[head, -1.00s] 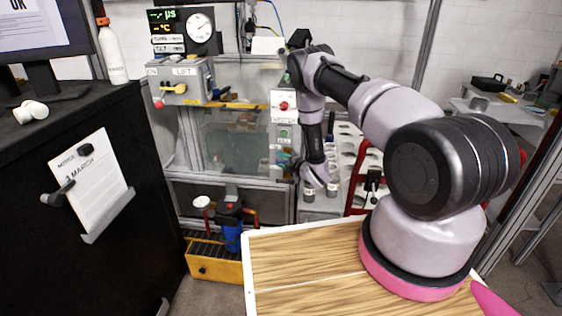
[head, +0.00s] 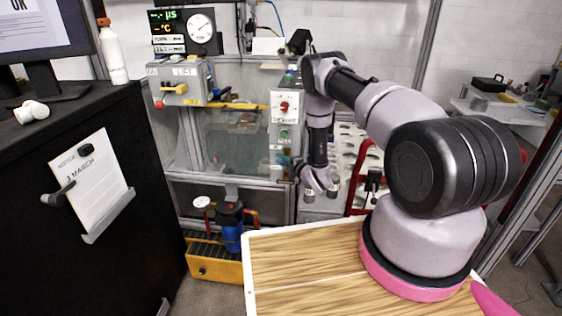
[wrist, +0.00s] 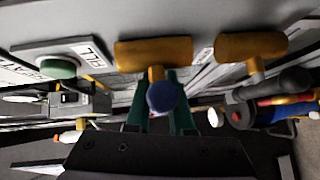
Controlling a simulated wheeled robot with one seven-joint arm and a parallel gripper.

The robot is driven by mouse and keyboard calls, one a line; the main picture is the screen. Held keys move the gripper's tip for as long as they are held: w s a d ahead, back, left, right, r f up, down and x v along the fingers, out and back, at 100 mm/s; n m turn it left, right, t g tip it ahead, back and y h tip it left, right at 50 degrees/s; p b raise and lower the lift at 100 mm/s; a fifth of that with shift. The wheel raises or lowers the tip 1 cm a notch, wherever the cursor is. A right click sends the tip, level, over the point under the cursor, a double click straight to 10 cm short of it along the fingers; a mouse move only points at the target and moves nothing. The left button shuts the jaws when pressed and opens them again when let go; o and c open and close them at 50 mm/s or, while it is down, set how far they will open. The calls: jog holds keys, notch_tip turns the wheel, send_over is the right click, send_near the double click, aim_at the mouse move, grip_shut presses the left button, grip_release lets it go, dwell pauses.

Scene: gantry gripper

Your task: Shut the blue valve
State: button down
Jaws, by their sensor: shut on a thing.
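The blue valve shows in the wrist view as a round blue knob (wrist: 162,97) on a brass-coloured body (wrist: 153,53). My gripper (wrist: 160,112) has its two green fingers on either side of the blue knob's stem and is shut on it. The exact contact is partly hidden behind the knob. In the head view my gripper (head: 298,168) is small, beside the lower end of the control panel, and the valve cannot be made out clearly there.
A second brass valve body (wrist: 252,46) sits close to the right in the wrist view. A green button (wrist: 60,68) is on the left. In the head view a panel with a red button (head: 284,106) stands above my gripper, and a red frame (head: 357,170) stands to its right.

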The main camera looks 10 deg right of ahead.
jog(key=c, duration=0.8)
grip_release()
jog(key=shift+s+d, duration=0.1)
jog(key=v, duration=1)
jog(key=shift+s, duration=0.3)
jog(key=shift+d, duration=0.1)
